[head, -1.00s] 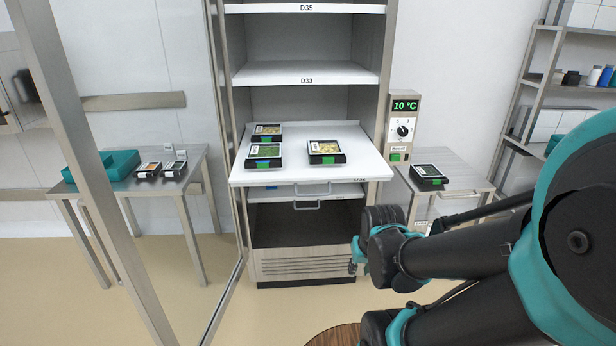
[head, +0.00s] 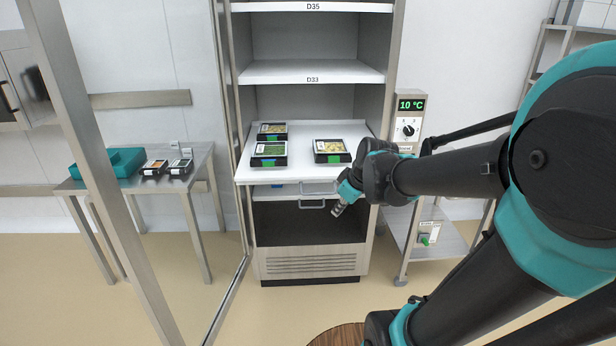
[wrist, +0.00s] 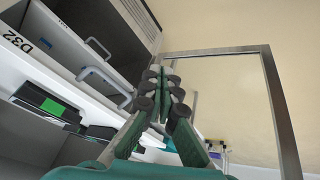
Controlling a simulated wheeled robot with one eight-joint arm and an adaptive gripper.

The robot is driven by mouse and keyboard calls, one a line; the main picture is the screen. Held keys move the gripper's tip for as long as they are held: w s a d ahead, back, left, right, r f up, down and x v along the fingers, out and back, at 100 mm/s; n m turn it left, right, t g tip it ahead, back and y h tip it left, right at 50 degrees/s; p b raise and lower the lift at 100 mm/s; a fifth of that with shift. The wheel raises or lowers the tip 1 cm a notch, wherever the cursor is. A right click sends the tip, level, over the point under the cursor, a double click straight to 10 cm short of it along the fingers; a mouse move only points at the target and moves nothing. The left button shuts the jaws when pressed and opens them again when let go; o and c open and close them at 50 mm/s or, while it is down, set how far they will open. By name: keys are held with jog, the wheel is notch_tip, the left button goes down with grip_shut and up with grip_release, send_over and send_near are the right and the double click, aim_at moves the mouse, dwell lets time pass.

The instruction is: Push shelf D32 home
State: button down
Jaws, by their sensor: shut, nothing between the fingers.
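Shelf D32 (head: 305,176) is a white shelf pulled out of the cabinet, with a grey bar handle (head: 318,188) on its front. Several black food trays stand on it, one with green contents (head: 269,151) and one with yellowish contents (head: 331,147). My gripper (head: 337,210) is shut and empty, in front of the cabinet and a little below the shelf's right front. My arm hides the shelf's right front corner. The wrist view shows the D32 label (wrist: 18,40), the handle (wrist: 105,84) and my shut fingers (wrist: 163,92), apart from the handle.
A lower shelf handle (head: 312,204) shows just below. Shelf D33 (head: 310,73) is above. The open glass door's frame (head: 228,300) stands at the left. A control box (head: 408,120) reading 10 °C and a side table (head: 450,252) are at the right.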

aim_at(301, 142)
jog(key=w+a+r+n+y, duration=0.2)
jog(key=w+a+r+n, duration=0.2)
jog(key=w+r+n, duration=0.5)
jog(key=shift+m+t, duration=0.3)
jog(key=shift+m, duration=0.6)
jog(key=x, duration=0.6)
jog(key=w+x, duration=0.1)
jog(key=x, duration=0.3)
jog(key=shift+r, duration=0.35)
jog(key=shift+w, duration=0.85)
jog(key=w, duration=3.1)
jog(key=shift+w+r, duration=0.1)
